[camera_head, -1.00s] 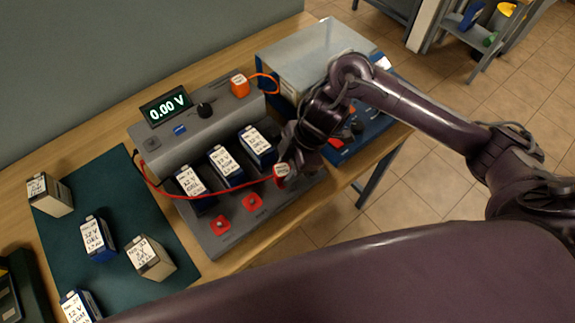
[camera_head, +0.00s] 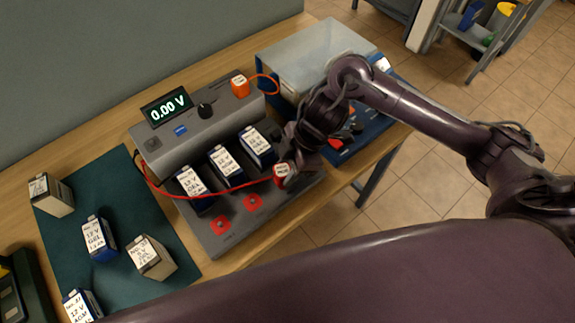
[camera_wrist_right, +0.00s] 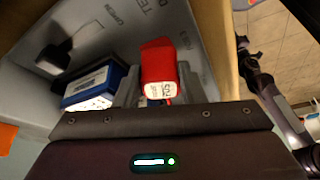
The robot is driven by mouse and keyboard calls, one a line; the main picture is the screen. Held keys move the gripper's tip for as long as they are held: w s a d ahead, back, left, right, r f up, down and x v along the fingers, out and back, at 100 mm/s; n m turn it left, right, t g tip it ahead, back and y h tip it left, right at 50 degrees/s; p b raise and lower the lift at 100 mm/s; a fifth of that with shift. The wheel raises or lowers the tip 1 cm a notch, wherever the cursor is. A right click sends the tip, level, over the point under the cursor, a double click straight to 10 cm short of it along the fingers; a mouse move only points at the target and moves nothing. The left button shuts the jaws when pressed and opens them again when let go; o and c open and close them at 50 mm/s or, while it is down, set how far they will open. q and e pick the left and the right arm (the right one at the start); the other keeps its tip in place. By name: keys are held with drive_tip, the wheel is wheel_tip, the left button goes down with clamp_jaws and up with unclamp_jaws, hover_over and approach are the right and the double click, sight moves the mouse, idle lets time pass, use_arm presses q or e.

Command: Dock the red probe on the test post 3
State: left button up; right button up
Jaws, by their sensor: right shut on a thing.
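The red probe (camera_head: 281,174) is held in my right gripper (camera_head: 290,174) at the right end of the grey tester's front ledge. In the right wrist view the red probe (camera_wrist_right: 158,62) sits between the two fingers of my right gripper (camera_wrist_right: 158,90), which is shut on it. A red lead runs from the probe to the tester's left side. Two red test posts (camera_head: 222,224) (camera_head: 253,201) show on the ledge. The spot in line with them at the right is covered by the probe and gripper, so I cannot tell whether the probe touches a post. My left gripper is out of view.
Three batteries (camera_head: 227,167) stand in the tester (camera_head: 163,158). Its display (camera_head: 166,106) reads 0.00 V. An orange probe (camera_head: 240,86) sits on top at the right. Several batteries stand on the green mat (camera_head: 128,190). A clear-lidded case (camera_head: 310,60) is behind my right arm.

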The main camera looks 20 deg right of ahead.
drive_tip(key=shift+r+p, duration=0.1)
drive_tip(key=shift+p, duration=0.2)
drive_tip(key=shift+f+b, duration=0.45)
drive_tip(key=shift+f, duration=0.25)
idle(0.6)
drive_tip(key=o, duration=0.7)
drive_tip(key=p+v, duration=1)
drive_tip(key=v, duration=0.1)
drive_tip(key=shift+r, duration=0.1)
idle(0.6)
